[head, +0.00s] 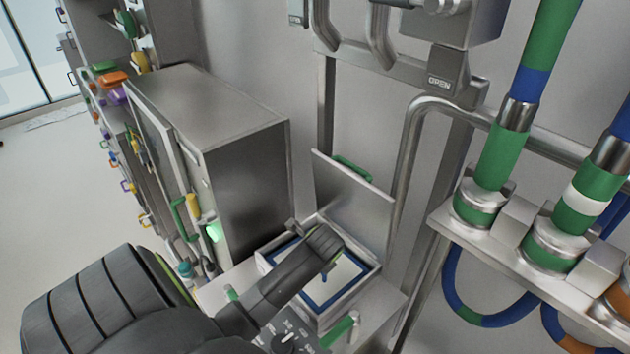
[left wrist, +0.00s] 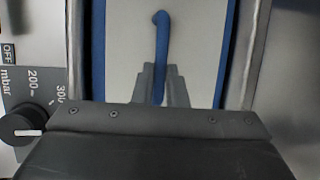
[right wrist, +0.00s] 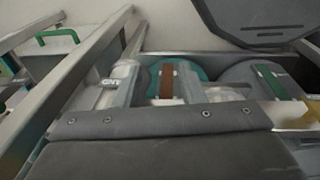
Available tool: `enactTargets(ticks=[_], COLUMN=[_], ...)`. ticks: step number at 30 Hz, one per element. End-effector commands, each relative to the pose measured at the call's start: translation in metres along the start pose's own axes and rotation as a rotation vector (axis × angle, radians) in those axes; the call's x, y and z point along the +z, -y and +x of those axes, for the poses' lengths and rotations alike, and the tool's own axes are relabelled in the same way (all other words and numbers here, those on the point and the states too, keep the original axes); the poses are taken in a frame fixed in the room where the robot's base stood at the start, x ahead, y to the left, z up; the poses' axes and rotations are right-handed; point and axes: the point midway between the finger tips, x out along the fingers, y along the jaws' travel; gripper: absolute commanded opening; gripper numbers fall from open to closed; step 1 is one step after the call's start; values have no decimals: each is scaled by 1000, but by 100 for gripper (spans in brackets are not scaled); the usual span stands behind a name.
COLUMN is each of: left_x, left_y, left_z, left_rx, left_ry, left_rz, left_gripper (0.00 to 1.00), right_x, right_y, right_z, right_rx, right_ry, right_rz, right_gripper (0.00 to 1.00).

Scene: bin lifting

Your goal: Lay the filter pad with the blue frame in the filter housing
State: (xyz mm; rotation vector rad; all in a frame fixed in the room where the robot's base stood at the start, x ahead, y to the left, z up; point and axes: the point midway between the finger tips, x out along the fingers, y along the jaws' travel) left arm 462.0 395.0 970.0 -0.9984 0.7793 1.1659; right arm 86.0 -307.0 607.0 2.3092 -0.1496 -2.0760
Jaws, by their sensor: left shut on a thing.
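The filter pad (head: 346,272) is pale with a blue frame and lies within the walls of the open metal filter housing (head: 371,282) in the head view. I cannot tell whether it rests on the bottom. In the left wrist view the pad (left wrist: 125,40) shows a blue handle (left wrist: 161,35) standing on its face. My left gripper (left wrist: 160,88) is shut on this handle; in the head view my left gripper (head: 328,262) covers part of the pad. My right gripper (right wrist: 157,82) is open and empty, seen only in the right wrist view.
The housing's lid (head: 350,200) stands open behind it. A metal cabinet (head: 225,135) is to the left and a pipe (head: 402,190) to the right. A dial (head: 286,342) sits in front. Round green-marked items (right wrist: 262,80) are near my right gripper.

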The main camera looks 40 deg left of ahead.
Motion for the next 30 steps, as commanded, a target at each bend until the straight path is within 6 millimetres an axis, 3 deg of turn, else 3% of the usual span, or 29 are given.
enactTargets(ticks=[30], left_x=[-4], left_y=[-1], left_z=[10], left_rx=[-3], left_ry=[1], left_rz=[0], left_gripper=[0], right_x=[0], right_y=[0], right_z=[-2], right_rx=[0], right_ry=[0], right_rz=[0], right_gripper=[36])
